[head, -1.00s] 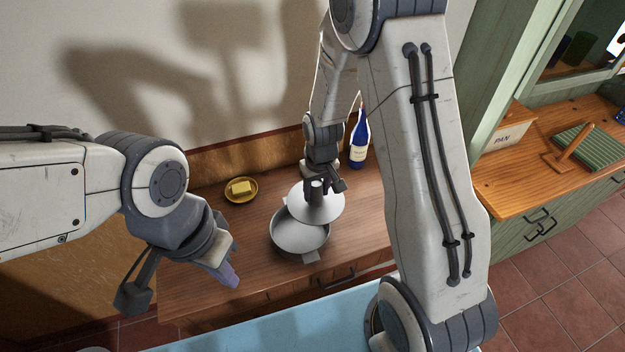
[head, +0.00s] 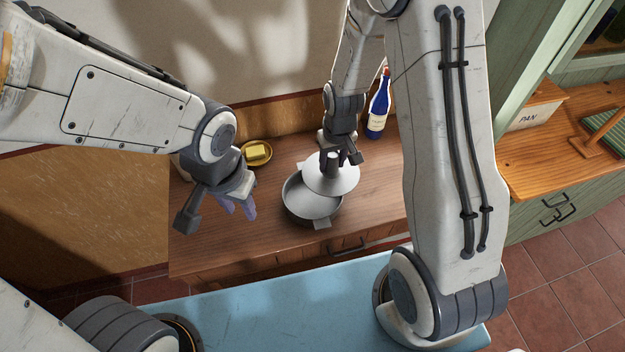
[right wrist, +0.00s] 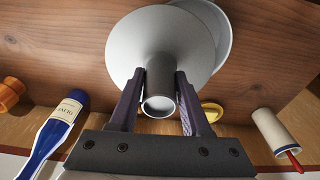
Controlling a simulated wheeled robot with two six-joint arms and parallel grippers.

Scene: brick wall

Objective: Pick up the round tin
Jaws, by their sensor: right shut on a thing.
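The round tin (head: 312,212) is a grey, shallow, open-topped vessel with small side tabs, standing on the wooden counter. Its grey round lid (head: 335,182) is off to its back right and hides part of its rim. My right gripper (head: 340,160) is shut on the lid's knob; the right wrist view shows the fingers on both sides of the knob (right wrist: 160,92), with the lid disc (right wrist: 150,45) beyond and part of the tin (right wrist: 222,22) behind it. My left gripper (head: 238,208) is left of the tin, apart from it, fingers downward, open and empty.
A blue bottle (head: 378,108) stands behind and right of the lid. A yellow dish (head: 268,158) with butter (head: 257,149) lies behind the left gripper. Counter right of the tin is clear.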

